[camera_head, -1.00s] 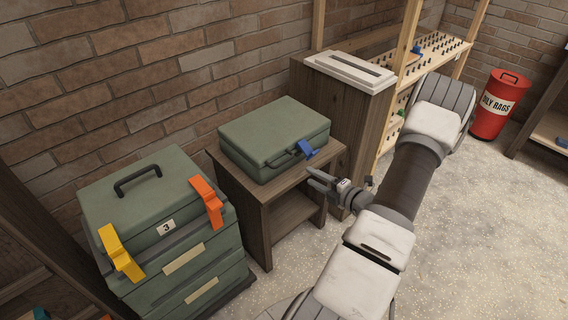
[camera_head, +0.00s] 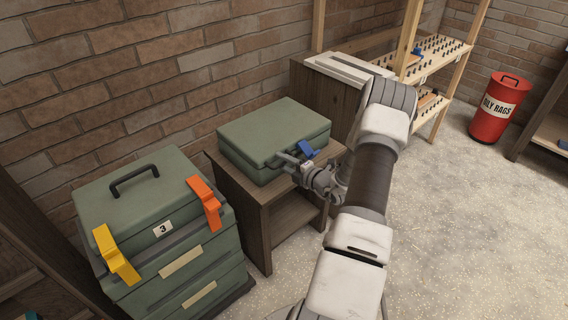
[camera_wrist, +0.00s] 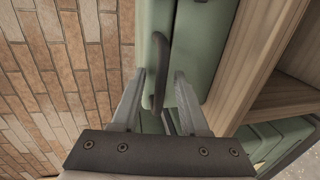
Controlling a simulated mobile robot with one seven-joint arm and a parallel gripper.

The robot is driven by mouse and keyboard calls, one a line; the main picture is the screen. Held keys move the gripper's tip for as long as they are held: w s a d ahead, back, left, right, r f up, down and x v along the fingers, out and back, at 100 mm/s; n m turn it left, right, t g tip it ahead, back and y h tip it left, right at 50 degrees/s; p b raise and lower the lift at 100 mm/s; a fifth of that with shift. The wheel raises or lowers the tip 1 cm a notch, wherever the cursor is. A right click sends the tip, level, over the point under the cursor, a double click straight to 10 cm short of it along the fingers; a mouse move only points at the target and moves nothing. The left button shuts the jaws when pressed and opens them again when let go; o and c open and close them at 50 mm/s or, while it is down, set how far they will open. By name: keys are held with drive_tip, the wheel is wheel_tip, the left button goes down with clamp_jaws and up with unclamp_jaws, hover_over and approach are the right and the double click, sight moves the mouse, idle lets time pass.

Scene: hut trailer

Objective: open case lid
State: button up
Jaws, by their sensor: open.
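The green case (camera_head: 270,130) lies flat on a small wooden table with its lid down. A blue latch (camera_head: 306,151) is on its front edge. My gripper (camera_head: 290,160) is at the case's front, just left of the latch. In the wrist view, my open gripper (camera_wrist: 160,76) has one finger on each side of the case's dark handle (camera_wrist: 160,50). I cannot tell whether either finger touches it. The green case (camera_wrist: 205,45) fills the middle of that view. The fingers and wrist hide part of the case front in the head view.
A green stacked toolbox (camera_head: 165,215) with yellow and orange latches stands left of the wooden table (camera_head: 255,225). A wooden cabinet (camera_head: 325,95) is close behind the case on the right. The brick wall is behind. A red bin (camera_head: 497,108) stands far right on open floor.

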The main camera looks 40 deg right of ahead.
clamp_jaws()
idle(1.4)
